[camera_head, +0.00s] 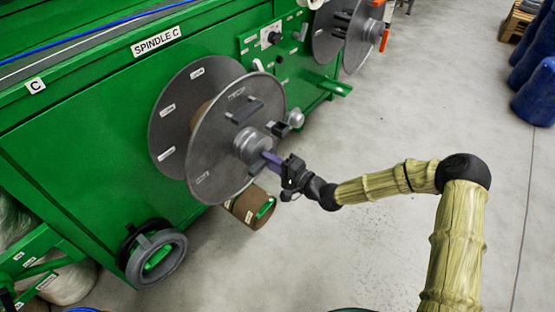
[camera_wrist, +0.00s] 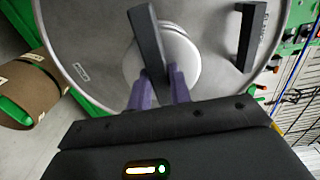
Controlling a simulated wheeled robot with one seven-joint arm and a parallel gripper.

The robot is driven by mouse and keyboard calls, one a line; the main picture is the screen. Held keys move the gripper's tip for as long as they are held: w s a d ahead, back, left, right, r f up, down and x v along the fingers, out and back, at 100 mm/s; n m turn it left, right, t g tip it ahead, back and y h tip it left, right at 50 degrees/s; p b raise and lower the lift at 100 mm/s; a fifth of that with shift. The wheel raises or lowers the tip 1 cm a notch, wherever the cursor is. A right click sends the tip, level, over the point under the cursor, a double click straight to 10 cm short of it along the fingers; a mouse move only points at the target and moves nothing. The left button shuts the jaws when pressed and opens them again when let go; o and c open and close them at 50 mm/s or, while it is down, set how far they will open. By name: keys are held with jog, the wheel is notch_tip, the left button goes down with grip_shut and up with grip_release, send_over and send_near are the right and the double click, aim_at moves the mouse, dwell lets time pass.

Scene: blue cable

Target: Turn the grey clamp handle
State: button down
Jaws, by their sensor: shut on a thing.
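The grey clamp handle (camera_wrist: 147,38) is a dark bar across the round light-grey hub (camera_wrist: 183,55) of a large grey reel in the wrist view. My gripper (camera_wrist: 160,88) has its two purple fingers on either side of the bar, shut on it. In the head view my gripper (camera_head: 271,158) is at the hub (camera_head: 250,145) on the front face of the reel (camera_head: 215,150). The held part of the handle is hard to make out there, behind the fingers.
A second dark handle (camera_head: 245,110) stands out from the reel face. The reel hangs on a green machine (camera_head: 75,150). A brown roll (camera_head: 249,208) is below the reel, and a grey wheel (camera_head: 157,258) is lower left.

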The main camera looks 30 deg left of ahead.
jog(key=shift+s, duration=0.1)
jog(key=c, duration=1.3)
grip_release()
jog(key=shift+a, duration=0.1)
jog(key=s+d+p, duration=0.1)
jog(key=d, duration=0.4)
jog(key=d+p, duration=0.1)
jog(key=d, duration=0.5)
jog(key=s+d+p, duration=0.1)
jog(key=d, duration=0.5)
jog(key=shift+s+d, duration=0.2)
jog(key=shift+s, duration=0.1)
jog(key=shift+f, duration=0.1)
